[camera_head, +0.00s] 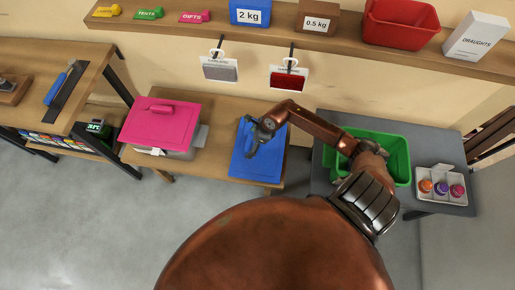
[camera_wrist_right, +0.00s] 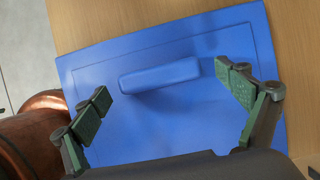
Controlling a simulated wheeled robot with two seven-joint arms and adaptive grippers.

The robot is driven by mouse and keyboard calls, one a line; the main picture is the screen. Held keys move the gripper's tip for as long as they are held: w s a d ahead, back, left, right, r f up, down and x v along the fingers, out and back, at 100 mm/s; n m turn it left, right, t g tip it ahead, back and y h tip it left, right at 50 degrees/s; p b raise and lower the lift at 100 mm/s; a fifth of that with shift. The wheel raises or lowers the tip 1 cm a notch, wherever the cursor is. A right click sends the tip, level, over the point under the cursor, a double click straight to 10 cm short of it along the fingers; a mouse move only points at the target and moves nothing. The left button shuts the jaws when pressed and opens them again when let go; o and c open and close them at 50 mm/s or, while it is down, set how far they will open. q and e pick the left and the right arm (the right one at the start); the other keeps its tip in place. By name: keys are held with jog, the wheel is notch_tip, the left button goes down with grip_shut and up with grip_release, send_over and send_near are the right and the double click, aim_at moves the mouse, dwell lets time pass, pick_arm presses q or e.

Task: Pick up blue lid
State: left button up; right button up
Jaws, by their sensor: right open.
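The blue lid (camera_head: 262,158) lies flat on the wooden table, on its right part. In the right wrist view the lid (camera_wrist_right: 170,120) fills most of the picture, with its raised bar handle (camera_wrist_right: 160,76) near the middle. My right gripper (camera_head: 250,143) is over the lid. In the wrist view my right gripper (camera_wrist_right: 160,88) is open, its two green-padded fingers spread on either side of the handle, with nothing between them but the view of the handle. I cannot tell the height above the lid. My left gripper is not in view.
A pink lid (camera_head: 160,125) rests on a container left of the blue lid. A green bin (camera_head: 395,150) and a white tray (camera_head: 441,187) of colored balls stand on the grey table at right. A wall shelf (camera_head: 250,32) runs above, with tags hanging below it.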

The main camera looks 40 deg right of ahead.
jog(key=shift+w+a+f, duration=0.1)
jog(key=shift+w+f, duration=0.05)
jog(key=shift+f, duration=0.3)
jog(key=shift+c, duration=0.7)
jog(key=c, duration=1.2)
jog(key=shift+r, duration=0.1)
